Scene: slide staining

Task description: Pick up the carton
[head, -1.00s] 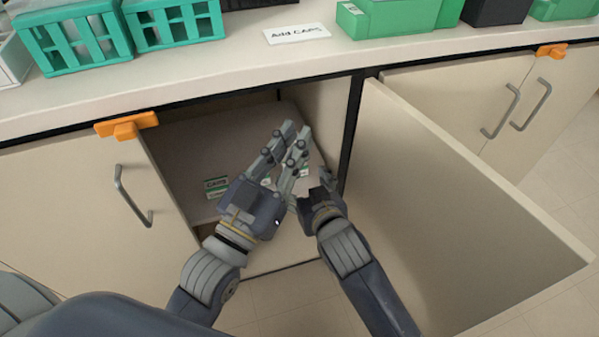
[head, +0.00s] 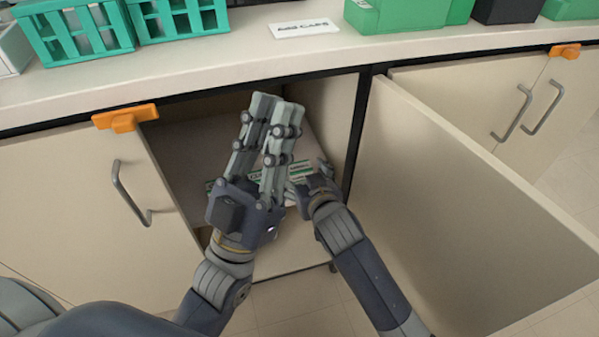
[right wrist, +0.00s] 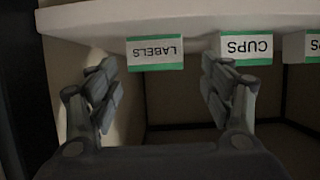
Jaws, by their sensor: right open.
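No carton can be told for certain in either view. A pale shelf (head: 190,150) lies inside the open cabinet. In the right wrist view its edge (right wrist: 90,18) carries upside-down green-and-white labels, LABELS (right wrist: 155,53) and CUPS (right wrist: 246,48), with a third cut off at the right. My left gripper (head: 275,105) is over the cabinet opening, fingers pointing away; its finger gap is unclear. My right gripper (right wrist: 160,85) is open and empty in front of the labels. In the head view its fingers are mostly hidden behind the left gripper.
The open cabinet door (head: 440,200) stands to the right of my right arm. A closed door with a handle (head: 128,195) is at the left. The counter (head: 230,60) above holds green racks (head: 75,35), green boxes (head: 390,12) and a sign card (head: 304,29).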

